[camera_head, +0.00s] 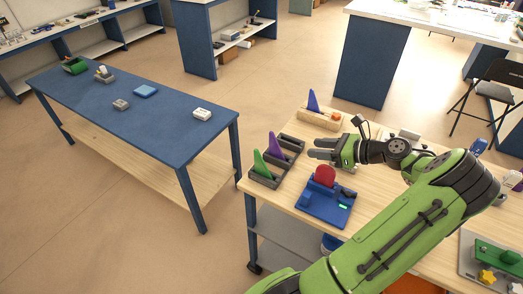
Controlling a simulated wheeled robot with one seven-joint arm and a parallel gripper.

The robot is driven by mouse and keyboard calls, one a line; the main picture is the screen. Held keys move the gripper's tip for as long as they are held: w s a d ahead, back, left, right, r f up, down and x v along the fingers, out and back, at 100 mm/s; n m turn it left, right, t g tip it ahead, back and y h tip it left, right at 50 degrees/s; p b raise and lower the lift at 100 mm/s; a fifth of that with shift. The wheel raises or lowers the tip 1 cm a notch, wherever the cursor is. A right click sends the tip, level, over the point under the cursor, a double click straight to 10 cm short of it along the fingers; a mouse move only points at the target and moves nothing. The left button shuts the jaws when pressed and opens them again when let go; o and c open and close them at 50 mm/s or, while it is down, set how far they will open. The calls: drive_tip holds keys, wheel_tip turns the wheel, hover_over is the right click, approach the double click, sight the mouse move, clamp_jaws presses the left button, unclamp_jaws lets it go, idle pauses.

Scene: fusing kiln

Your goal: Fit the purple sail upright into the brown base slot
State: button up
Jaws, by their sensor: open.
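A purple sail (275,143) stands upright in a dark grey holder, in a row of similar holders near the left edge of the wooden table. My gripper (318,149) is open and empty. It points left, above the table and to the right of the purple sail, apart from it. A light brown wooden base (318,122) lies behind my gripper. A blue sail (313,102) and an orange piece (336,117) show at it. The base's slot is too small to make out.
A green sail (259,163) stands in the front holder. An empty-looking dark holder (292,142) is behind the purple sail. A blue base (326,208) with a red piece (325,175) is in front of my gripper. A separate blue table (150,115) stands left across a floor gap.

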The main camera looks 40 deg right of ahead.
sight(279, 146)
drive_tip(key=b+x, duration=0.5)
drive_tip(key=x, duration=0.9)
drive_tip(key=shift+w+f, duration=0.25)
drive_tip(key=shift+w, duration=0.05)
drive_tip(key=shift+s+r, duration=0.1)
drive_tip(key=shift+c, duration=0.4)
clamp_jaws()
